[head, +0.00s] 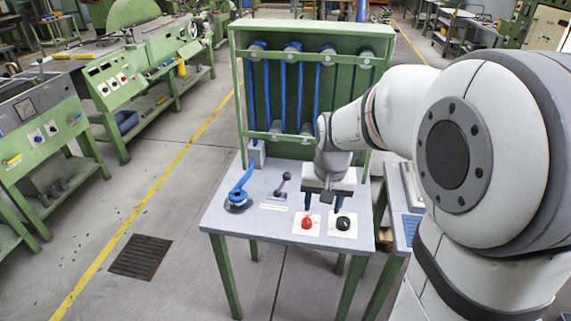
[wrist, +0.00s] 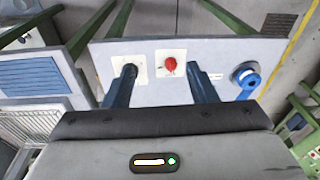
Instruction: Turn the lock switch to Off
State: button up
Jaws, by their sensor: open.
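A red rotary switch (head: 307,222) and a black rotary switch (head: 343,223) sit on white plates at the table's front edge. I cannot read which is the lock switch, nor any Off mark. My gripper (head: 323,203) is open and empty, pointing down above the table just behind the two switches. In the wrist view, the red switch (wrist: 170,65) shows between my two blue fingers, nearer the right one. The left fingertip overlaps the black switch (wrist: 129,70) in that view. I cannot tell whether they touch.
The grey table (head: 222,215) also carries a blue handle (head: 238,194) and a small grey lever (head: 283,184) on the left. A green frame (head: 241,110) with blue tubes stands at the back. A blue-panelled unit (head: 411,228) adjoins on the right.

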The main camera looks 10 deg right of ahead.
jog(key=w+f+m+g, duration=0.1)
jog(key=w+f+m, duration=0.1)
jog(key=w+f, duration=0.6)
jog(key=m, duration=0.1)
send_over(307, 218)
jog(key=f, duration=0.3)
jog(key=f+p, duration=0.1)
jog(key=shift+s+d+f, duration=0.15)
jog(key=shift+d+f, duration=0.1)
jog(key=shift+f, duration=0.1)
jog(key=f, duration=0.8)
jog(key=shift+a+p, duration=0.2)
jog(key=shift+p, duration=0.15)
